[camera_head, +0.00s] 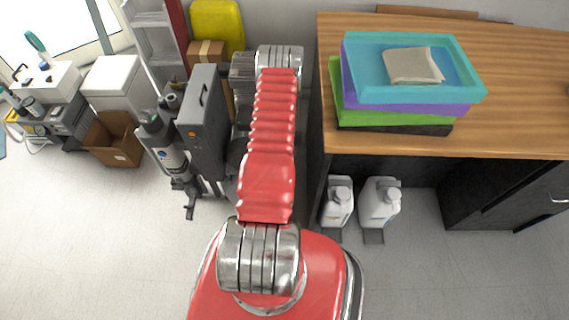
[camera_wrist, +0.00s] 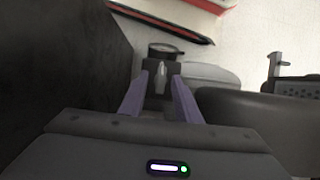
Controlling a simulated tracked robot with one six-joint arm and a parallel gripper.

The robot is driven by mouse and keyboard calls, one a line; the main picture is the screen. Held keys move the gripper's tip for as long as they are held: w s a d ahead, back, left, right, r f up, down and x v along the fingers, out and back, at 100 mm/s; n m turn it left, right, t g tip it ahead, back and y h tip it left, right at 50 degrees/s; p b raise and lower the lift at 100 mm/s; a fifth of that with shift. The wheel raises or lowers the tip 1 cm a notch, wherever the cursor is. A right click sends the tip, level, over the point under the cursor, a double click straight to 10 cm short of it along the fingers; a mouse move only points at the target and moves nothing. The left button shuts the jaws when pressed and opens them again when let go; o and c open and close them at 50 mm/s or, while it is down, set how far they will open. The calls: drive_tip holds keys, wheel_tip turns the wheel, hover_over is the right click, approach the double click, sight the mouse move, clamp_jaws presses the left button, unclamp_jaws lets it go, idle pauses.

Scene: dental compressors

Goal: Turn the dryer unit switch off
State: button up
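In the wrist view my gripper (camera_wrist: 160,80) shows two purple fingers standing apart, with nothing held. A small dark housing with a pale, upright lever-like switch (camera_wrist: 160,72) lies beyond and between the fingertips. I cannot tell whether the fingers touch it, or which position it is in. A round dark part (camera_wrist: 166,50) is just behind it. In the head view my red arm covers the gripper and the switch.
A wooden desk (camera_head: 500,60) with stacked coloured trays (camera_head: 362,75) stands right of my arm. White jugs (camera_head: 379,204) stand beneath it. A tall grey case (camera_head: 205,120) and a dark upright device (camera_head: 165,145) are close on the left. Floor is clear at front left.

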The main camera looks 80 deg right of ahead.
drive_tip(key=v, duration=1.3)
drive_tip(key=shift+d+r, duration=0.15)
drive_tip(key=shift+r, duration=0.2)
idle(0.4)
